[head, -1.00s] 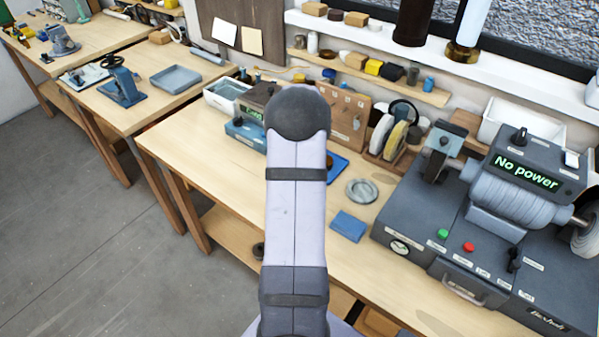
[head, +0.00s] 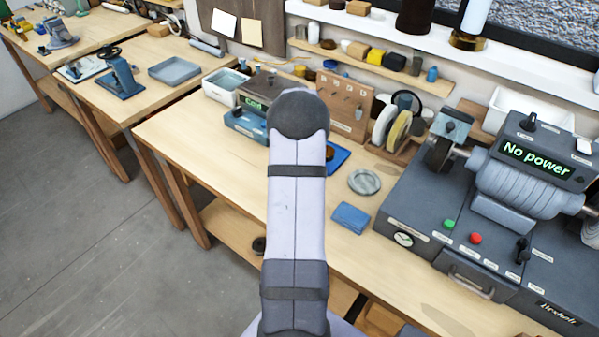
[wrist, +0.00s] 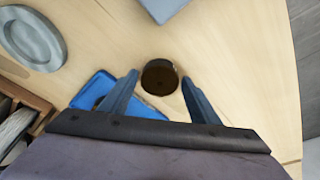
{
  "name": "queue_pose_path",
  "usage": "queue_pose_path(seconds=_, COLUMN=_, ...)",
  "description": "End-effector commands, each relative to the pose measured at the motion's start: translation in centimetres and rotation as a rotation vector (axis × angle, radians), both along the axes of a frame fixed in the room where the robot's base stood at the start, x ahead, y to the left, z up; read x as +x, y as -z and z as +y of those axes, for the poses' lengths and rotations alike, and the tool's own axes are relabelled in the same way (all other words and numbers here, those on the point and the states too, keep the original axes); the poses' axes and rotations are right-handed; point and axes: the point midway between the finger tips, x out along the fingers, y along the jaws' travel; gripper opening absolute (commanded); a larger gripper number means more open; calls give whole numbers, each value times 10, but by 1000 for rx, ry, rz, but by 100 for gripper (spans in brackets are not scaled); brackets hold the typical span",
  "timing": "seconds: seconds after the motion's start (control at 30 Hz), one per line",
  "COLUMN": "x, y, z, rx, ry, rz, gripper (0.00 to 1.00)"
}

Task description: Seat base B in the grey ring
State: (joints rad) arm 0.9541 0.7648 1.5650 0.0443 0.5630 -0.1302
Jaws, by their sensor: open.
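A dark brown, round base (wrist: 160,75) stands on the wooden bench in the wrist view. I see no letter on it, so I cannot tell if it is base B. My gripper (wrist: 160,79) is open, with one blue finger on each side of the base and a gap at both sides. The grey ring (wrist: 32,36) lies flat at the upper left of the wrist view, apart from my gripper. It also shows in the head view (head: 365,182), right of my arm. My arm hides the gripper and this base in the head view.
A blue tray (wrist: 130,109) lies beside the left finger, partly hidden; it shows in the head view (head: 340,158) too. A blue block (head: 350,217) lies in front of the ring. A large grey machine (head: 470,235) reading "No power" stands at the right.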

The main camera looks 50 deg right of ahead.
Motion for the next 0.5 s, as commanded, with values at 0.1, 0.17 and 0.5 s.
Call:
queue_pose_path(seconds=0.1, x=0, y=0, z=0, rx=0, ry=0, rz=0, gripper=56)
queue_pose_path(seconds=0.17, x=0, y=0, z=0, rx=0, ry=0, rz=0, gripper=56)
queue_pose_path(seconds=0.5, x=0, y=-2, z=-1, rx=-2, ry=0, rz=-2, gripper=24)
